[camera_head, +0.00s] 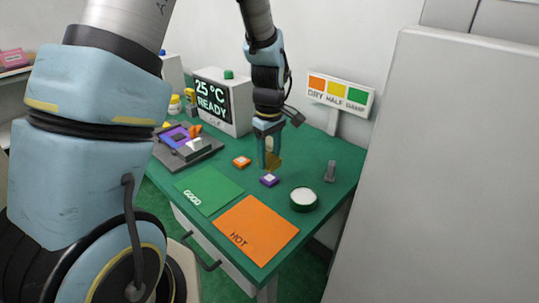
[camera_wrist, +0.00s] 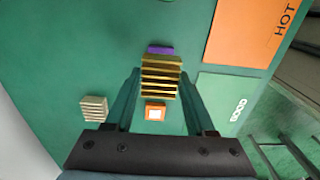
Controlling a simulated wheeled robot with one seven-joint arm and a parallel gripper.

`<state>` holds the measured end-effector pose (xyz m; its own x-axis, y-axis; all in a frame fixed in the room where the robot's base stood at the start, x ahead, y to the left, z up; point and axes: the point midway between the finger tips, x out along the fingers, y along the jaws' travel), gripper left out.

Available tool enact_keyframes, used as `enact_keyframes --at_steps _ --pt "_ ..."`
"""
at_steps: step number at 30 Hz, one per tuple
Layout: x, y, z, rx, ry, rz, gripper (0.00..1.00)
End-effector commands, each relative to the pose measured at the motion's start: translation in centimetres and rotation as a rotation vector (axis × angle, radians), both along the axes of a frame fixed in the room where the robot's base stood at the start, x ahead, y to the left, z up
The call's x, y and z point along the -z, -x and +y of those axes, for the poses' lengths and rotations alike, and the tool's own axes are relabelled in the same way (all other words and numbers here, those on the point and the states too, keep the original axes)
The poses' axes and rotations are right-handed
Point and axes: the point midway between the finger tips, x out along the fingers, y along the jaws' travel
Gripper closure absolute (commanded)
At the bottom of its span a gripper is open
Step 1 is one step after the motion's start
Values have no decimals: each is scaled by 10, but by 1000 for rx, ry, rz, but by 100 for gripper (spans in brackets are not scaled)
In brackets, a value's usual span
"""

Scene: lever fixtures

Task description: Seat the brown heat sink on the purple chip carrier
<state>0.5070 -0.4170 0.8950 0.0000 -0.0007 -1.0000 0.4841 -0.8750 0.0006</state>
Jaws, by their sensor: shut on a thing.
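The brown heat sink (camera_wrist: 160,75), a gold-brown finned block, is between the fingers of my gripper (camera_wrist: 159,82), which is shut on it. In the head view the heat sink (camera_head: 274,161) hangs at the fingertips of my gripper (camera_head: 268,158), just behind and above the purple chip carrier (camera_head: 269,180). The purple carrier also shows in the wrist view (camera_wrist: 160,50), partly covered by the heat sink. The heat sink looks apart from the carrier; the exact height gap is hard to tell.
An orange carrier (camera_head: 242,161) with a white top sits left of the purple one. A pale finned block (camera_wrist: 94,108) lies nearby.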

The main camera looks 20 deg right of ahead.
Motion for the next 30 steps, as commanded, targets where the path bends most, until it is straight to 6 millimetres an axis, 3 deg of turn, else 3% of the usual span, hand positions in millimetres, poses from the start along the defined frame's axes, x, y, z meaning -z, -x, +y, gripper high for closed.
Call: enact_keyframes --at_steps 30 --pt "15 0 0 -2 -1 0 100"
